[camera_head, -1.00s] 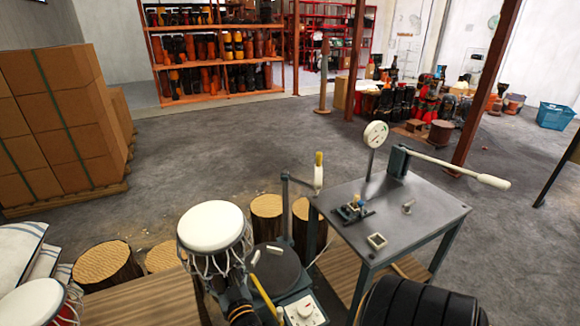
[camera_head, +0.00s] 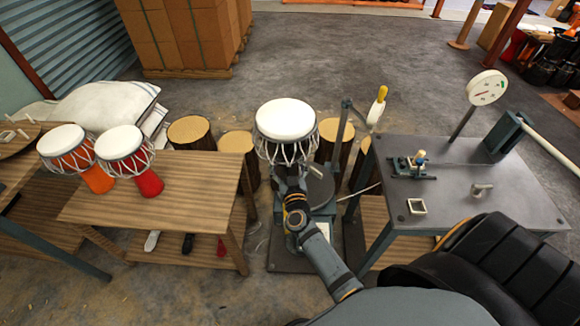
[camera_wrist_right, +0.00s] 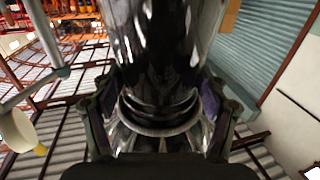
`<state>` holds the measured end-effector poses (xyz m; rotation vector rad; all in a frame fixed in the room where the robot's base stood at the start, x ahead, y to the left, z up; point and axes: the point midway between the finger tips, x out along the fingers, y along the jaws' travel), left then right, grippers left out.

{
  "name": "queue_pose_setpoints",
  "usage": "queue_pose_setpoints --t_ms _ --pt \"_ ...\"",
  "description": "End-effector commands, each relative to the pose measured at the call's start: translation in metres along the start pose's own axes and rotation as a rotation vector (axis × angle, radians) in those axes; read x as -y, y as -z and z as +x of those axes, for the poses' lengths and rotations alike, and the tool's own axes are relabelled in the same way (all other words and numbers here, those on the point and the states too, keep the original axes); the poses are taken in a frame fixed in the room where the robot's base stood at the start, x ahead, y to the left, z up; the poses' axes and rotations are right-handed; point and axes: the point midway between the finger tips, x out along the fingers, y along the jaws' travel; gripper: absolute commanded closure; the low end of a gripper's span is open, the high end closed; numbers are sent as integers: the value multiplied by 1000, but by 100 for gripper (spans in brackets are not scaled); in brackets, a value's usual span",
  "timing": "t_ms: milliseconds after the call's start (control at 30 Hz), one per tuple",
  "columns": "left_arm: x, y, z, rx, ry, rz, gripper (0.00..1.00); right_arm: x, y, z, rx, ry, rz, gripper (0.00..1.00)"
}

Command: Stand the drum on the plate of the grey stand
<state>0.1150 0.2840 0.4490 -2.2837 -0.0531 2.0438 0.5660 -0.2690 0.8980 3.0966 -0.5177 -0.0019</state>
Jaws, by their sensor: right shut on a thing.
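The drum (camera_head: 287,120) has a white head with white cords, and its body is dark and shiny in the right wrist view (camera_wrist_right: 165,45). My right gripper (camera_head: 291,178) is shut around its narrow part, with a finger on each side in the right wrist view (camera_wrist_right: 161,115). The drum is held upright, head up. The grey stand's dark round plate (camera_head: 320,187) shows behind and right of the gripper, partly hidden by it. The drum's foot is hidden in the head view, so I cannot tell its height over the plate. My left gripper is out of view.
A wooden table (camera_head: 205,180) at left bears an orange drum (camera_head: 98,178) and a red drum (camera_head: 148,183). A post with a yellow-tipped handle (camera_head: 378,105) rises right of the plate. A grey metal table (camera_head: 455,190) with a gauge (camera_head: 487,87) stands at right.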

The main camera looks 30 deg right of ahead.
Motion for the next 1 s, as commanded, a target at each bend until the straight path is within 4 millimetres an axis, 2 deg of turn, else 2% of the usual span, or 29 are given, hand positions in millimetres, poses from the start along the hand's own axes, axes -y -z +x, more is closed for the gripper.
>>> queue_pose_setpoints --t_ms 33,200,300,400,533,767,1000 --pt "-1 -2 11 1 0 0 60 -11 -8 8 -9 0 -6 89" --pt "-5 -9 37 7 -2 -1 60 -45 -28 31 -10 0 -5 89" --pt "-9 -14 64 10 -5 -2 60 -58 -52 39 -8 0 -4 89" --pt "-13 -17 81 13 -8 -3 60 -69 -65 47 -8 0 -3 89" --pt "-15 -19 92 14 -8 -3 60 -77 -72 52 -7 0 -1 89" --pt "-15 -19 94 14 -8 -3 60 -81 -73 54 -6 0 0 89" --pt "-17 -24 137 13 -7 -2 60 -87 -107 58 -6 0 1 89"
